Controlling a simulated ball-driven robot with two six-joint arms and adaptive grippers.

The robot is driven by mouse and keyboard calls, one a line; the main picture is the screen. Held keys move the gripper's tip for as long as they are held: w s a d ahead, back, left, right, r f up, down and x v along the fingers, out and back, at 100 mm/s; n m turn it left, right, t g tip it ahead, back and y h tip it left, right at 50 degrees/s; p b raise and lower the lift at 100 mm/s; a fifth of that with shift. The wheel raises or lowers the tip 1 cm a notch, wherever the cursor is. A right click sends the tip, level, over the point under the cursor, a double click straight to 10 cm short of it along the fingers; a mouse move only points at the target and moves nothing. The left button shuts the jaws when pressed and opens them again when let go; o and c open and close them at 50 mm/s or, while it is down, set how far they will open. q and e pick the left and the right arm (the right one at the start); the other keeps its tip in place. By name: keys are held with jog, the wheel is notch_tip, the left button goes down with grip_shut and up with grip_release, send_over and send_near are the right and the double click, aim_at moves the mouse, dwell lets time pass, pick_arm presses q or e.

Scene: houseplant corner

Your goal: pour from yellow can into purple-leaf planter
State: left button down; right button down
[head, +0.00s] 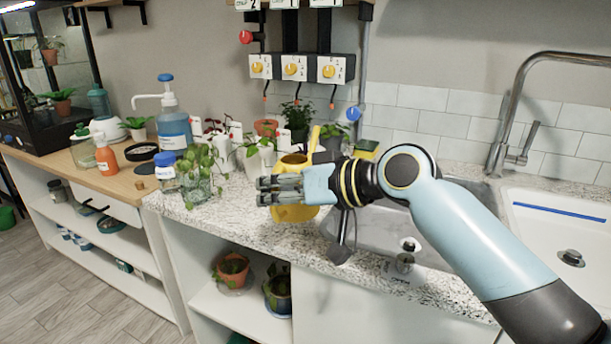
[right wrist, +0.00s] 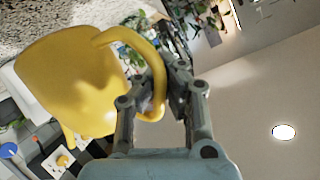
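The yellow can (head: 294,213) is at the counter behind my right gripper (head: 264,190), which hides part of it. In the right wrist view the can's body (right wrist: 65,80) fills the left side and looks strongly tilted in that picture. Its curved handle passes between the fingers of my right gripper (right wrist: 158,88), which look closed on it. I cannot tell whether the can touches the counter. Several potted plants stand behind and left of the can, some with reddish leaves. I cannot tell for sure which is the purple-leaf planter. My left gripper is not in view.
A leafy cutting in a glass jar (head: 196,184) stands on the counter left of the gripper. A pump bottle (head: 174,126) is farther left. The sink (head: 385,232) and tall faucet (head: 510,100) are at the right. Switch boxes (head: 295,68) hang above the plants.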

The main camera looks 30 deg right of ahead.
jog(key=shift+r, duration=0.15)
jog(key=s+a+r+p, duration=0.2)
jog(key=a+p, duration=0.1)
jog(key=p, duration=0.1)
jog(key=shift+s+r, duration=0.3)
jog(key=shift+r, duration=0.1)
dwell(0.3)
